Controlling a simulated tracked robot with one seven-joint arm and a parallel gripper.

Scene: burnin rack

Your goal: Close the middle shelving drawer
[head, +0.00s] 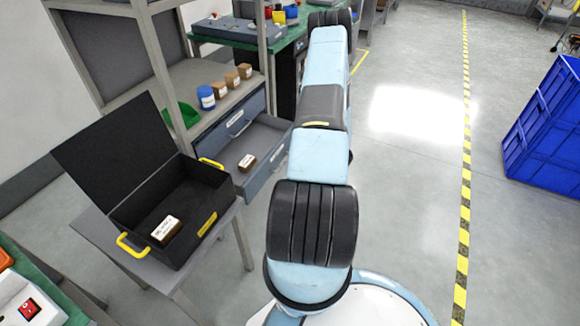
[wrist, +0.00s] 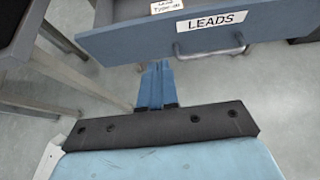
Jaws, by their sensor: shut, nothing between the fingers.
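The grey-blue shelving drawer (head: 262,138) is pulled out, below a shut drawer (head: 236,122). It holds a small brown labelled box (head: 247,162). In the wrist view the open drawer's front (wrist: 130,38) carries a white LEADS label and a grey bar handle (wrist: 212,50). My gripper (wrist: 155,66) is shut and empty, its blue fingers pointing at the lower edge of the drawer front, left of the handle. I cannot tell whether they touch it. In the head view my arm hides the gripper and part of the drawer.
A black open-lidded case (head: 140,215) with yellow handles stands on a grey table left of the drawer. Shelves above hold a blue jar (head: 206,97) and several small brown boxes. A blue crate (head: 548,120) stands far right. The floor right of my arm is clear.

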